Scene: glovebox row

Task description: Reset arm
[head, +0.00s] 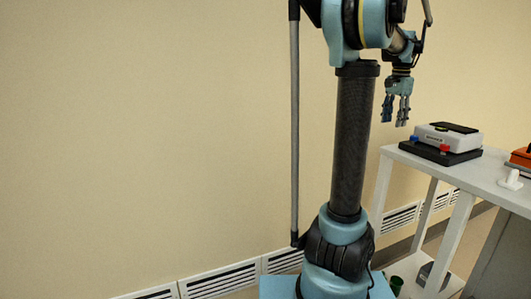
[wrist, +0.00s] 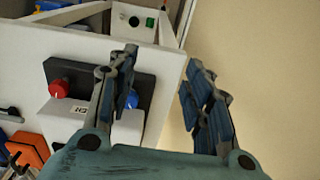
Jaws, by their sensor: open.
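My gripper (head: 396,110) hangs from my folded arm in the head view, fingers pointing down, above and left of the white bench. It is open and empty. In the wrist view my gripper (wrist: 165,95) shows two parted blue-grey fingers with nothing between them but the bench edge and wall. The left finger overlaps the black-and-white device in that view, but in the head view the gripper is apart from it.
A white bench (head: 497,188) stands at the right. It carries a device (head: 448,138) with red and blue knobs, a white fitting (head: 511,180) and an orange item (head: 521,158). Wall vents (head: 222,280) run along the bottom of the plain wall. The space left of my arm is clear.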

